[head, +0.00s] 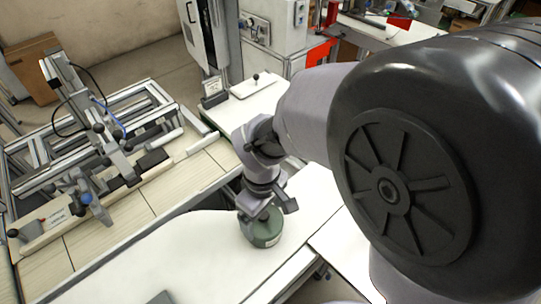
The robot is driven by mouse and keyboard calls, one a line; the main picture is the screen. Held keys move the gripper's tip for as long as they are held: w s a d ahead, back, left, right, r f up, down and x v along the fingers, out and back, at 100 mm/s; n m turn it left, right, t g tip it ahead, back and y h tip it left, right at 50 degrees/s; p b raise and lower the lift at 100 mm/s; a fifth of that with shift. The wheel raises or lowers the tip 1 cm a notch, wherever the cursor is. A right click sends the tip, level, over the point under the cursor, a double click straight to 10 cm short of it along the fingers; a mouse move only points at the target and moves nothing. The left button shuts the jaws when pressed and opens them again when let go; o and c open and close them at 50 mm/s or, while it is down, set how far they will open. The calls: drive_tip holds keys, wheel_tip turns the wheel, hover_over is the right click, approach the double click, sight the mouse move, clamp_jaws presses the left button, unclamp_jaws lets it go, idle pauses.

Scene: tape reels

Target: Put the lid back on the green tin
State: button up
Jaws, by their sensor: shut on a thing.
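The green tin (264,236) stands upright on the white table in the head view, below my arm. My gripper (263,211) points down right over the tin's top. It is shut on what looks like the tin's lid, which the fingers mostly hide. The lid seems to be at or just above the tin's rim. I cannot tell from this view whether it is seated or slightly raised.
The white table (215,240) is clear left of the tin. A metal frame fixture (110,150) stands on the bench at left. A white plate with a black knob (257,84) lies farther back. A dark grey object (160,298) shows at the bottom edge.

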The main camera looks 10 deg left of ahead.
idle(0.3)
drive_tip(key=o, duration=1.1)
drive_tip(key=shift+o, duration=0.2)
wheel_tip(320, 180, up, 7)
drive_tip(key=p, duration=0.6)
drive_tip(key=shift+r, duration=0.1)
clamp_jaws()
idle(0.5)
drive_tip(key=shift+f, duration=0.25)
